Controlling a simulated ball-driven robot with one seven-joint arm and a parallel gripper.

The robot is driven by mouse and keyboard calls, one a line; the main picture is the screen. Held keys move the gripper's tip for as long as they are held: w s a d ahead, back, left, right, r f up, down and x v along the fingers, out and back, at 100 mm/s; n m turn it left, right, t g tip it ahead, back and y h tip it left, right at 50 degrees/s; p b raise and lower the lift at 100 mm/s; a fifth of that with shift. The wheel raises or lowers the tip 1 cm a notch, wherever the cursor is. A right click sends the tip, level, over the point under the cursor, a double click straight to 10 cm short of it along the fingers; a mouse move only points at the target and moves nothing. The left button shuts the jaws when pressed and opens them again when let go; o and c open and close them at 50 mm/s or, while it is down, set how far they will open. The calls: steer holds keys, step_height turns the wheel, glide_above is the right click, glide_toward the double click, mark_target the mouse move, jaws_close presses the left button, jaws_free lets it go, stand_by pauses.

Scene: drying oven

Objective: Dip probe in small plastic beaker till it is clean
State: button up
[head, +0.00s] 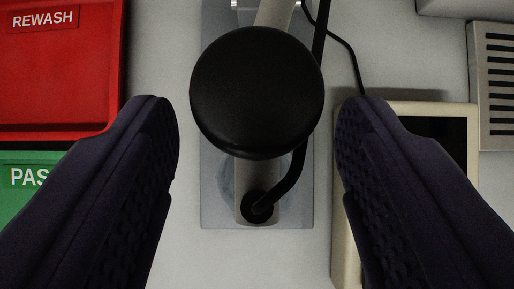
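A round black cap (257,92), seen from above, appears to be the top of the probe; its lower part is hidden beneath the cap. It sits over a grey stand plate (215,205) with a pale arm. A black cable (290,180) curves behind the cap to a small round black end on the stand. My gripper (257,105) is open, with one dark ridged finger on each side of the cap and clear gaps between, touching neither side. No small plastic beaker is seen in this view.
A red tray (60,132) marked REWASH is at upper left, with a green tray (40,157) marked PASS below it. A beige device (345,255) with a dark screen is partly behind the right finger. A slotted metal box (478,90) is at far right.

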steer(key=shift+r, duration=0.1)
steer(key=shift+s+r, duration=0.1)
steer(key=shift+r, duration=0.15)
steer(key=p+v, duration=0.2)
steer(key=v, duration=0.5)
steer(key=shift+p, duration=0.4)
steer(key=shift+s, duration=0.15)
step_height(320, 180, up, 27)
steer(key=s+t, duration=0.2)
steer(key=t, duration=0.2)
steer(key=s+r+t, duration=0.1)
steer(key=s+r, duration=0.4)
steer(key=r, duration=0.4)
steer(key=s+r+t, duration=0.2)
steer(key=s+r, duration=0.4)
steer(key=r, duration=0.3)
steer(key=shift+t, duration=0.3)
